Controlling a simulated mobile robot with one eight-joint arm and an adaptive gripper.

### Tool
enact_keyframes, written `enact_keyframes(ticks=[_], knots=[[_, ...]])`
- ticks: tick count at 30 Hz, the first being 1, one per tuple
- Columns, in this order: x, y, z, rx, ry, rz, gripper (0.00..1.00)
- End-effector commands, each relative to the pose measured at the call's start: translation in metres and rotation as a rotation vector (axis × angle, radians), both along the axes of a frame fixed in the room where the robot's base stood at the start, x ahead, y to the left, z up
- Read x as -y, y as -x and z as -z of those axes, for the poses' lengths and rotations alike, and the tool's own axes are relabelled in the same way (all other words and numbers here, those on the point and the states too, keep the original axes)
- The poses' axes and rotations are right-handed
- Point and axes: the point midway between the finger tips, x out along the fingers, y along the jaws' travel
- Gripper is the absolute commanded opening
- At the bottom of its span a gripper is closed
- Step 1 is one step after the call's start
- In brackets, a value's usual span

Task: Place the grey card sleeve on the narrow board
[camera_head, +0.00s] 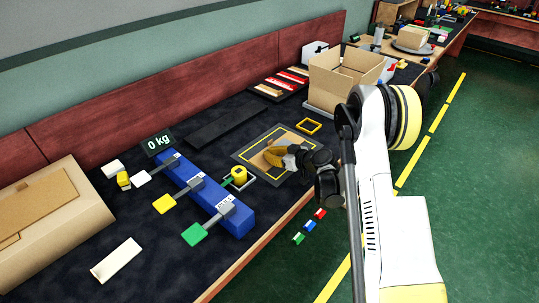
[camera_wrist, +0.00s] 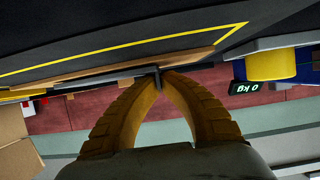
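My gripper (camera_head: 268,158) is low over the yellow-outlined mat, its yellow fingers pointing left in the head view. In the wrist view, the fingertips (camera_wrist: 159,76) close together on a thin dark grey piece (camera_wrist: 156,80), which looks like the grey card sleeve seen edge-on. Its full shape is hidden. A flat tan board (camera_wrist: 105,71) lies at the fingertips, on the mat; in the head view it is partly hidden by the gripper. I cannot tell whether the grey piece touches it. A long dark narrow slab (camera_head: 227,122) lies farther back, and I cannot tell which one is the narrow board.
A blue rack (camera_head: 205,193) with coloured tabs and a "0 kg" display (camera_head: 158,143) stands left of the mat (camera_head: 245,159). A yellow cylinder (camera_head: 239,175) stands close beside the gripper. An open carton (camera_head: 335,85) is behind right; a large cardboard box (camera_head: 45,215) is far left.

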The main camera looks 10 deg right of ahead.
Motion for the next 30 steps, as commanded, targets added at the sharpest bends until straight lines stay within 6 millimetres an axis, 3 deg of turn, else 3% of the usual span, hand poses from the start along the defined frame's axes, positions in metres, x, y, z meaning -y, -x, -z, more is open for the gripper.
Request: enact_keyframes(ticks=[3, 6, 17, 30], knots=[[0.0, 0.0, 0.003, 0.0, 0.0, 0.0, 0.0], [0.0, 0.0, 0.002, 0.0, 0.0, 0.0, 0.27], [0.001, 0.001, -0.002, 0.0, 0.0, 0.001, 0.27], [0.05, 0.068, -0.038, 0.0, -0.001, 0.004, 0.27]])
